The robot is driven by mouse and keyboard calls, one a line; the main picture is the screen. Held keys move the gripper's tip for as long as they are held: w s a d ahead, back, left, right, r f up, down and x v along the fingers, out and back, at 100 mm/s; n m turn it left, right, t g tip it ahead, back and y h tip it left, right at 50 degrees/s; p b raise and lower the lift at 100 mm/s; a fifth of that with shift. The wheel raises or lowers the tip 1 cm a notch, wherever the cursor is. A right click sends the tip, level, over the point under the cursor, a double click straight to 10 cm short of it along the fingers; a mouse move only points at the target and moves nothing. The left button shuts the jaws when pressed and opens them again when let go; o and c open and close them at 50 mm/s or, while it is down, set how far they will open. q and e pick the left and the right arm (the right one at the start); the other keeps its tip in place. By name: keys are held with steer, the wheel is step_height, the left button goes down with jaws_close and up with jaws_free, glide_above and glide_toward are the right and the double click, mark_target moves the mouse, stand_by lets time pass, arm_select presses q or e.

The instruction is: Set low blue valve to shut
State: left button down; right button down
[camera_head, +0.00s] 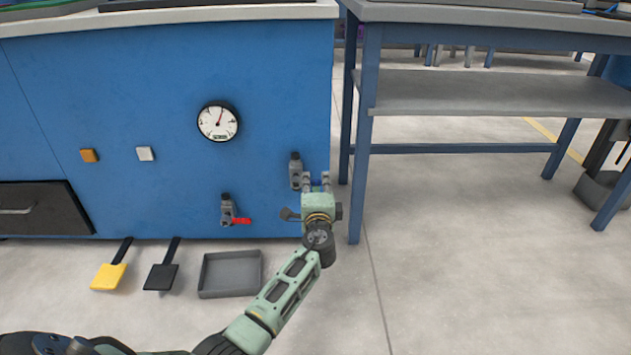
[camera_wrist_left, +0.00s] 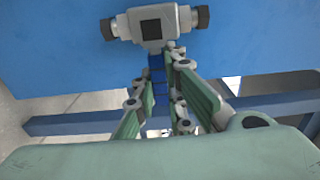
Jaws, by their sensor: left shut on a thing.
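The low blue valve has a grey body with black ends (camera_head: 295,172), mounted upright near the right end of the blue bench front. My left gripper (camera_head: 316,181) is just right of this body and hides the handle in the head view. In the left wrist view, the valve body (camera_wrist_left: 150,27) is at the top, and its blue handle (camera_wrist_left: 159,73) runs down between my fingers. The fingers are shut on the handle. The handle appears to lie across the body's long axis. My right gripper is not in view.
A second valve with a red handle (camera_head: 241,220) is lower left, with a gauge (camera_head: 218,122) above. A grey tray (camera_head: 230,273), a yellow pedal (camera_head: 109,276) and a black pedal (camera_head: 160,277) are on the floor. A blue-legged table (camera_head: 480,93) stands close on the right.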

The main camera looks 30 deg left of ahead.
arm_select(q)
steer(key=shift+f, duration=0.15)
steer(key=c, duration=1.8)
jaws_free()
steer(key=v, duration=1.2)
